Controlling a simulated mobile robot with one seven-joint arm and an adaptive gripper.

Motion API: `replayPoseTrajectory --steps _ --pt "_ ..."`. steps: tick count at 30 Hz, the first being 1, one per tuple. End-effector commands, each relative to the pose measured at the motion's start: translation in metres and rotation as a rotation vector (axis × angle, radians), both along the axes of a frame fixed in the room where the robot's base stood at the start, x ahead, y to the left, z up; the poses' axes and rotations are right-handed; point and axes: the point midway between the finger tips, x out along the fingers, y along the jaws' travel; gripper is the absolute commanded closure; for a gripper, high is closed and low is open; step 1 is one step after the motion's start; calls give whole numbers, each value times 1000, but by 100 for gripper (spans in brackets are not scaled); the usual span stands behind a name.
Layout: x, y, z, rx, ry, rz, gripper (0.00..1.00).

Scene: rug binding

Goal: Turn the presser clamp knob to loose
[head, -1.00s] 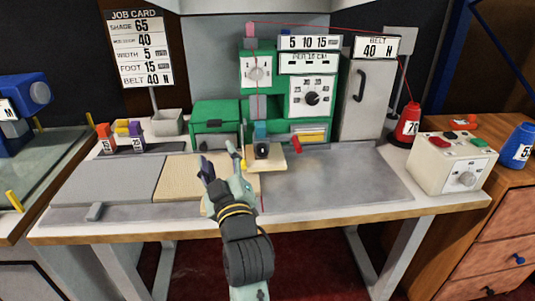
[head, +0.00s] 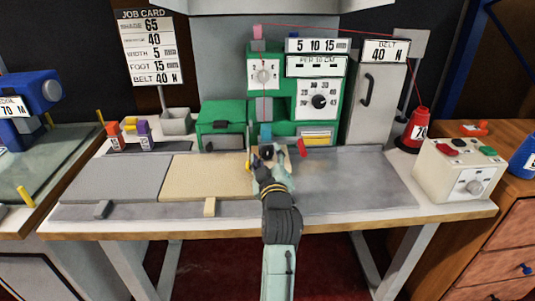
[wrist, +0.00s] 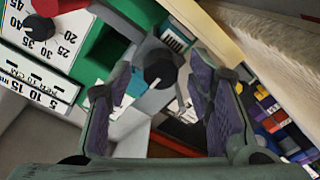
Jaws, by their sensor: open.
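The presser clamp knob (wrist: 159,70) is a round black knob with a pale pointer mark, on a grey block at the front of the green machine. In the wrist view it lies between and beyond my two fingertips, with gaps on both sides. In the head view the knob (head: 268,151) is small and partly covered by my gripper (head: 265,157). My gripper (wrist: 161,82) is open, with nothing between its purple-padded fingers. I cannot read any loose or tight label by the knob.
The green machine (head: 222,113) has a numbered black dial (head: 319,101) and a red lever (head: 302,148) near my gripper. A red thread cone (head: 418,131) and a white control box (head: 457,172) stand at the right. The grey table top (head: 355,185) right of my arm is clear.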

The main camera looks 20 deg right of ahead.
Motion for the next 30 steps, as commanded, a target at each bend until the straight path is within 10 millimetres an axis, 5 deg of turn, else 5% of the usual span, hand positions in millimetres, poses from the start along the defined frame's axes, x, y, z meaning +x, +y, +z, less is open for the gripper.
replayPoseTrajectory --steps 11,30 --pt "5 -1 0 0 0 0 54" --pt "5 -1 0 0 0 0 97"
